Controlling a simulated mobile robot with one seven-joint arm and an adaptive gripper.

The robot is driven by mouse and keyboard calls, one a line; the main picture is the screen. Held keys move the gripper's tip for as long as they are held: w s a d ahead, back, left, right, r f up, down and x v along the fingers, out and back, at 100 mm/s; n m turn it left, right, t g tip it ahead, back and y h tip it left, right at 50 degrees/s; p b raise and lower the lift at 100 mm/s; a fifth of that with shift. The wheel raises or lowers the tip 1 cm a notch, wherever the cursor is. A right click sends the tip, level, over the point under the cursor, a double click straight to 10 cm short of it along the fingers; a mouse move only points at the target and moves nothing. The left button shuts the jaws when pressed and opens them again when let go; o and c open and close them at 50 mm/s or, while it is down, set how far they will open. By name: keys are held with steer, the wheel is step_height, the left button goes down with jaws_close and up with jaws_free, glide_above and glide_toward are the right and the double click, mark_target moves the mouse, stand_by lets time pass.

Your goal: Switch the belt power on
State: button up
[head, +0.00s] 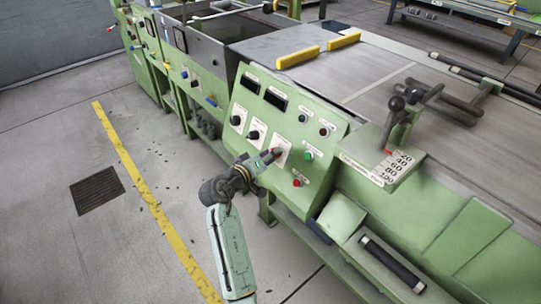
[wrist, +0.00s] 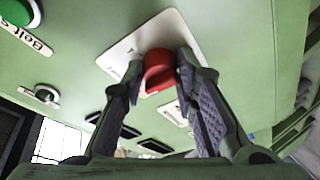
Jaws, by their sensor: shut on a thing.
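A red rotary knob (wrist: 159,72) sits on a white plate (wrist: 125,58) on the green control panel (head: 270,112). The plate's lettering is too small to read. My gripper (wrist: 160,66) has one finger on each side of the knob and is shut on it. In the head view my gripper (head: 271,155) reaches the panel from the lower left and hides most of the knob. The knob's exact setting cannot be told.
A green button (head: 308,155) and a red button (head: 296,183) lie to the right of my gripper. Black knobs (head: 253,135) are to its upper left. A lever (head: 396,104) stands farther right.

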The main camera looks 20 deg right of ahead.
jaws_close()
steer(key=shift+f+b, duration=0.15)
steer(key=shift+b, duration=0.25)
steer(key=shift+f+m+b, duration=0.1)
steer(key=shift+m+b, duration=0.3)
steer(key=shift+b, duration=0.05)
steer(key=m+b, duration=0.2)
steer(key=b, duration=0.1)
steer(key=m+h+b, duration=0.1)
steer(key=m+b, duration=0.1)
steer(key=b, duration=0.2)
steer(key=shift+w+a+f+h, duration=0.1)
steer(key=shift+f+h, duration=0.2)
steer(key=shift+f, duration=0.05)
steer(key=m+g+h+b, duration=0.1)
steer(key=m+b, duration=0.4)
steer(key=b, duration=0.2)
steer(key=shift+b, duration=0.35)
steer(key=m+b, duration=0.2)
steer(key=m+g+b, duration=0.1)
steer(key=m+b, duration=0.1)
steer(key=shift+w+r+h, duration=0.1)
steer(key=shift+r+h, duration=0.25)
steer(key=shift+h, duration=0.05)
steer(key=shift+g+b, duration=0.3)
steer(key=shift+b, duration=0.05)
